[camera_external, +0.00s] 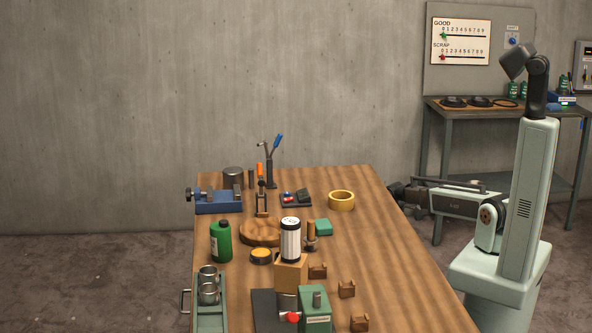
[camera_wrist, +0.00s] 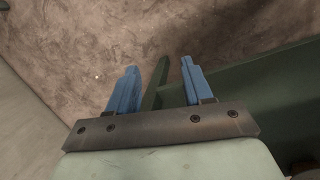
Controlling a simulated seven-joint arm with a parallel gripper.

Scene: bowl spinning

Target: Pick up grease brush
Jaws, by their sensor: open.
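In the wrist view my gripper (camera_wrist: 158,67) is open, its two blue fingers apart with nothing held between them. It points at bare floor and a dark green frame, away from the wooden table. In the outside view I cannot make out its fingers. Which thing is the grease brush is not certain. A short upright piece with a wooden handle and dark base (camera_external: 311,234) stands mid-table and may be it. An orange-handled tool (camera_external: 260,170) and a blue-tipped tool (camera_external: 277,145) stand upright at the table's back.
A metal bench (camera_external: 480,110) stands behind at right.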

